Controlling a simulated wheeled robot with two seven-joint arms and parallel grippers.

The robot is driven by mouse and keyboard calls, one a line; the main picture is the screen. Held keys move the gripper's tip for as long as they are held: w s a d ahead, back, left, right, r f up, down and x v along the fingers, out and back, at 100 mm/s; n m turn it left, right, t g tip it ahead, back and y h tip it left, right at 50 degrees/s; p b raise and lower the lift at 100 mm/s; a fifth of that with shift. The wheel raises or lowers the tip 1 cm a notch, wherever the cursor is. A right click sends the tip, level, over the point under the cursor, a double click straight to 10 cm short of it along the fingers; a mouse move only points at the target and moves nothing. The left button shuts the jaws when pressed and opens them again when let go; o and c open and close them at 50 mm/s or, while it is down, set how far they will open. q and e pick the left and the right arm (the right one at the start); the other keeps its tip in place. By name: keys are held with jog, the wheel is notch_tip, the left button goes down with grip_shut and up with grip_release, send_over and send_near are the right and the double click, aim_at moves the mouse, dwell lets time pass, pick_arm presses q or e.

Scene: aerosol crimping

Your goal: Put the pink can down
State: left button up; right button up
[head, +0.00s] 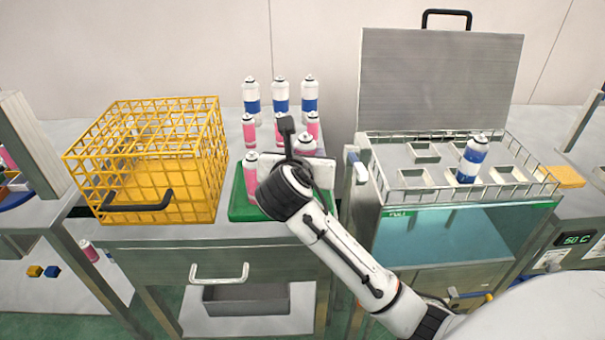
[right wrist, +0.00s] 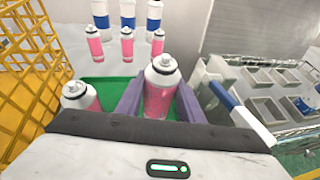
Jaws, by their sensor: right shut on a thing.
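My right gripper (head: 302,158) is over the right front part of the green tray (head: 238,208). In the right wrist view its purple fingers (right wrist: 158,104) are shut on a pink can (right wrist: 160,76) with a white top, which stands upright between them. In the head view only the top of this can (head: 305,143) shows above the gripper; its base is hidden, so I cannot tell whether it touches the tray. Another pink can (head: 250,172) stands to the left on the tray, with more pink cans (head: 248,130) behind. My left gripper is not in view.
Several blue-and-white cans (head: 251,98) stand in a row at the back. A yellow wire basket (head: 190,135) is at the left. At the right, an open-lidded metal bath (head: 400,185) has a rack with one blue-and-white can (head: 471,160) in it.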

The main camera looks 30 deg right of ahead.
jog(key=shift+f, duration=0.35)
notch_tip(320, 180, down, 3)
jog(key=shift+f+b, duration=0.15)
jog(key=shift+b, duration=0.2)
jog(key=o, duration=1.1)
jog(key=shift+f, duration=0.1)
jog(key=p+v, duration=0.1)
jog(key=v, duration=1.1)
